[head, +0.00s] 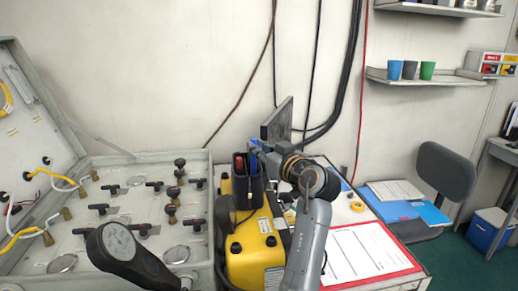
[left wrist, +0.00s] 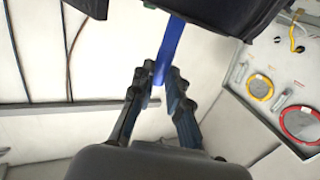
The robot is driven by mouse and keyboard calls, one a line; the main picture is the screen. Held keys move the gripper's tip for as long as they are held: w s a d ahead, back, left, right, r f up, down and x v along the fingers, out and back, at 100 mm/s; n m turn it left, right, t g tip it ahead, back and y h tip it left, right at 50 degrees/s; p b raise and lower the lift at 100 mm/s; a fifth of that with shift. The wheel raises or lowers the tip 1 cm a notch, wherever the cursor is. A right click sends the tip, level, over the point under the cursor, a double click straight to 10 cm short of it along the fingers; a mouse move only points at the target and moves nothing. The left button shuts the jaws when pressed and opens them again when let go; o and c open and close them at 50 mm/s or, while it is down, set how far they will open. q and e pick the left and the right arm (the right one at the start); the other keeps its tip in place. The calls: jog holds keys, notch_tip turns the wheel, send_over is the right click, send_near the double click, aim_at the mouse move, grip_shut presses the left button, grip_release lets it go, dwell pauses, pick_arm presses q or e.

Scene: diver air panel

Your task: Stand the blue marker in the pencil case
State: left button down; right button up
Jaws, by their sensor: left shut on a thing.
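The dark pencil case (head: 248,190) stands upright on the yellow case, with a red item (head: 239,163) showing at its top. My left gripper (head: 262,154) is at the top of the pencil case, at its right side. It is shut on the blue marker (head: 253,164). In the left wrist view the fingers (left wrist: 160,78) grip one end of the blue marker (left wrist: 173,45). Its other end reaches the dark shape (left wrist: 225,15) at the top of the picture. I cannot tell how far the marker is inside the pencil case. My right gripper is not in view.
A yellow case (head: 255,250) stands beside the open grey air panel (head: 110,215) with its knobs. A dark flat screen (head: 278,122) stands behind my gripper. A red-edged sheet (head: 368,252) lies to the right. Cups (head: 410,70) stand on a wall shelf.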

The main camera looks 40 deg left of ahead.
pick_arm(q)
jog(key=c, duration=1.2)
grip_release()
jog(key=shift+r+p, duration=2.4)
jog(key=shift+r, duration=2.15)
